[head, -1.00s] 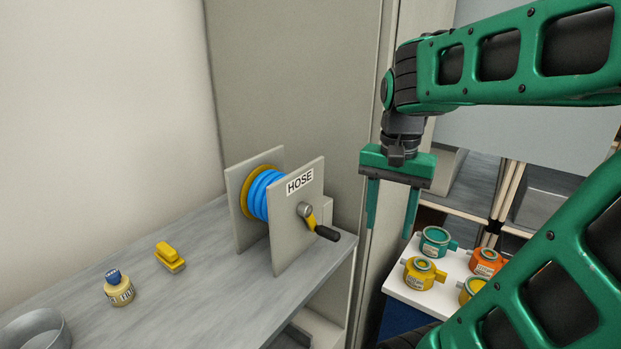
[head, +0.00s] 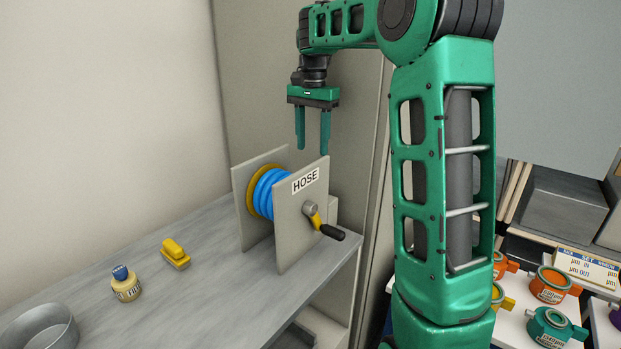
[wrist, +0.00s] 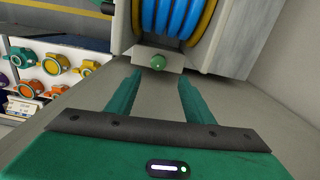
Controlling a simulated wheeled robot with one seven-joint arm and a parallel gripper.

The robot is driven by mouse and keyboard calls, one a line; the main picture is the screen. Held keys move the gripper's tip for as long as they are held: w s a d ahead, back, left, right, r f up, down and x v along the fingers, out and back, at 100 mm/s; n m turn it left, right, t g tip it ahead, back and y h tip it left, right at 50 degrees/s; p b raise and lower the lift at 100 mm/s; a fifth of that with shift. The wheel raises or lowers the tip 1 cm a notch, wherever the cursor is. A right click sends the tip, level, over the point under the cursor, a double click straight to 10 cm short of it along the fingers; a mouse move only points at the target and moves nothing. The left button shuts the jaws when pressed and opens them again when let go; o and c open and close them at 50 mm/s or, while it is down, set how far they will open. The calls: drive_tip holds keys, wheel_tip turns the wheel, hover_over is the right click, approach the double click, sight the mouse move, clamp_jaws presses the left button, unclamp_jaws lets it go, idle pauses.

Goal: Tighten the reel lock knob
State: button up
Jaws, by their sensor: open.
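The hose reel (head: 265,193), wound with blue hose between two grey side plates, stands on the grey bench, with a crank on its near plate. The lock knob (wrist: 158,62) is a small green round knob on a light block at the reel's base in the wrist view. It is hidden in the head view. My gripper (head: 312,150) points down above and behind the plate marked HOSE, open and empty. In the wrist view its fingertips (wrist: 160,77) lie either side of the line to the knob, which shows beyond them. The fingers appear apart from the knob.
The crank (head: 322,222) with a black handle sticks out on the near side. A wall stands behind the reel.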

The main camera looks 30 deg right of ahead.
wheel_tip(320, 180, down, 11)
drive_tip(key=shift+d+r, duration=0.1)
drive_tip(key=shift+r, duration=0.05)
idle(0.4)
drive_tip(key=shift+c, duration=0.6)
drive_tip(key=c, duration=0.9)
drive_tip(key=shift+w, duration=0.1)
